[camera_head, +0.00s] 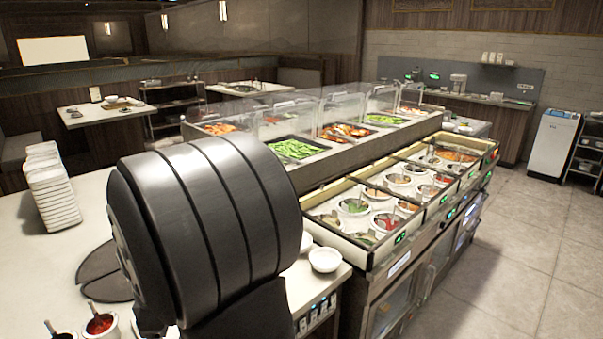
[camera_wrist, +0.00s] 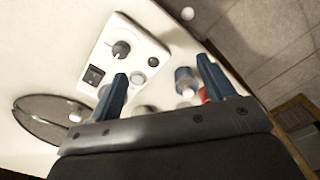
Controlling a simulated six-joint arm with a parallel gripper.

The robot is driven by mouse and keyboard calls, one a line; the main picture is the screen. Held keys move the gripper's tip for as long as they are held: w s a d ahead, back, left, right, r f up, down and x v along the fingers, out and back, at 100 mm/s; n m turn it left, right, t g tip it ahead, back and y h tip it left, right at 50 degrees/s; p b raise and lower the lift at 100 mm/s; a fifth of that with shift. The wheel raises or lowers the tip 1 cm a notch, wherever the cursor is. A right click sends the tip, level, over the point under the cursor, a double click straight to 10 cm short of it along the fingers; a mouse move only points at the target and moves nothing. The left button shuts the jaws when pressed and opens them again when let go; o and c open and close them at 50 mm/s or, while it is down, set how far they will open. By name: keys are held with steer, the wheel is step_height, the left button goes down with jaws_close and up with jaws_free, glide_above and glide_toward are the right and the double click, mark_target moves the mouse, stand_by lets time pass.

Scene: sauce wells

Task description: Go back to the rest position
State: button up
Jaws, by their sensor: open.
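My gripper (camera_wrist: 162,66) shows in the wrist view with its two blue-grey fingers wide apart and nothing between the tips. It is above a white counter (camera_wrist: 50,60). In the head view my dark, rounded arm link fills the lower middle, and the gripper cannot be seen there. The sauce wells (camera_head: 353,207) sit in the long serving station to the right of the arm, with several round bowls of sauces and toppings.
In the wrist view, a white panel (camera_wrist: 105,72) with a knob and a dark disc (camera_wrist: 45,117) lie below the gripper. In the head view, a white bowl (camera_head: 325,260), stacked white dishes (camera_head: 50,188) and a red sauce cup (camera_head: 100,324) stand around the arm. Open floor (camera_head: 540,240) is at right.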

steer(key=shift+s+a+r, duration=0.1)
steer(key=shift+a+r, duration=0.1)
steer(key=shift+r, duration=1.15)
steer(key=shift+s+a+r, duration=0.1)
steer(key=shift+a+r, duration=0.1)
steer(key=shift+r, duration=1.1)
steer(key=shift+d, duration=0.1)
